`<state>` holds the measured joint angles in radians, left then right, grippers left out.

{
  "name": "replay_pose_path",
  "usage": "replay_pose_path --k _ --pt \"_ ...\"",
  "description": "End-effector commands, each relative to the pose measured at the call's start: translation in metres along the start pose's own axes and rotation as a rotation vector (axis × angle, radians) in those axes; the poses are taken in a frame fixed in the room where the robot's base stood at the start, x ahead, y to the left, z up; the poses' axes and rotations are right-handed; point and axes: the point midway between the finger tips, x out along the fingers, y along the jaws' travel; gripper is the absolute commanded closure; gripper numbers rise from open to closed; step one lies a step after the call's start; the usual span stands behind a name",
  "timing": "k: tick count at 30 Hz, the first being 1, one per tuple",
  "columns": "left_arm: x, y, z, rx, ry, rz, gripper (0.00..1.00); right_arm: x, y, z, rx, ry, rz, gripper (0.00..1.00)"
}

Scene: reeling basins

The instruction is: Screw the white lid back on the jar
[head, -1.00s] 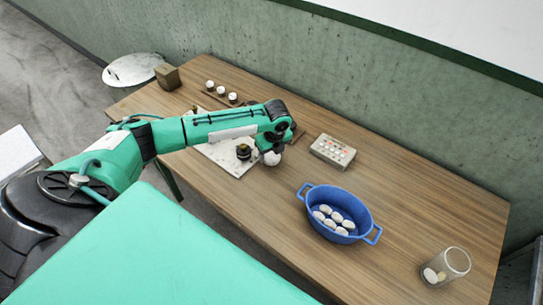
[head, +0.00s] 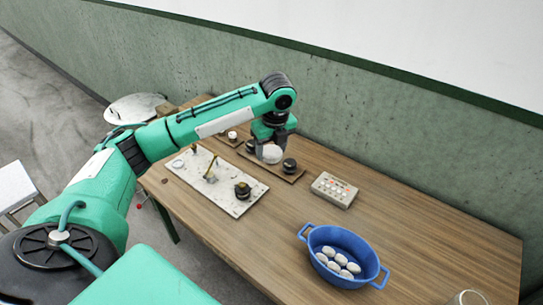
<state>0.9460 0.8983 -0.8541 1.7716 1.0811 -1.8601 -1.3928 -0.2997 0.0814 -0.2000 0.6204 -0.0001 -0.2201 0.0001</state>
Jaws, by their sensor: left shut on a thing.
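The white lid (head: 271,154) is a pale round piece at the fingers of my left gripper (head: 270,140). The gripper points down and is shut on it, in front of a dark wooden tray; the height above the table is hard to judge. The clear glass jar (head: 470,298) shows only its top part at the bottom right edge, well apart from the gripper. Its mouth is hard to make out here. My right gripper is out of view.
A pale board (head: 205,188) with small dark and brass fittings lies left of the gripper. A dark-topped piece (head: 289,166) stands on the tray. A grey button box (head: 334,190) and a blue basin (head: 310,242) with white cocoons stand to the right.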

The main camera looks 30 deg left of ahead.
Motion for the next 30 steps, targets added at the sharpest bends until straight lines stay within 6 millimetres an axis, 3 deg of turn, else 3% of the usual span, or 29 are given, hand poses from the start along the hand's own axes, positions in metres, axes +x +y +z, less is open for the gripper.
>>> replay_pose_path --k 14,20,30 --pt "0.002 0.000 -0.006 -0.047 0.000 0.007 0.67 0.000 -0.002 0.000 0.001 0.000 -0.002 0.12" --pt "0.007 0.001 -0.031 -0.274 0.000 0.043 0.67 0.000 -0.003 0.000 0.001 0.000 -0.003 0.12" --pt "0.018 0.010 -0.086 -0.803 0.001 0.123 0.67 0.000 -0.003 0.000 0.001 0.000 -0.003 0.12"
